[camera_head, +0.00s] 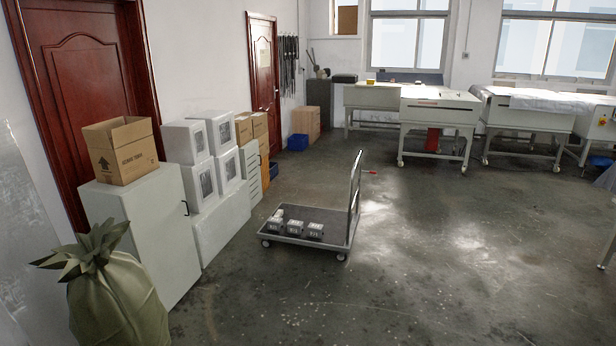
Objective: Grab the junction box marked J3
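Several small grey boxes sit on a flat platform cart (328,242) in the middle of the floor. In the front row are a left box (275,227), a middle box (294,229) and a right box (315,231). A small pale object (279,212) shows behind the left box. The boxes have dark marks on their faces, too small to read, so I cannot tell which is J3. Neither of my grippers is in view.
The cart's upright handle (355,196) stands on its right side. A grey cabinet (147,235) with a cardboard box (121,151) and stacked white boxes (215,165) line the left wall. A green sack (118,305) is near left. Floor (430,270) right of the cart is clear.

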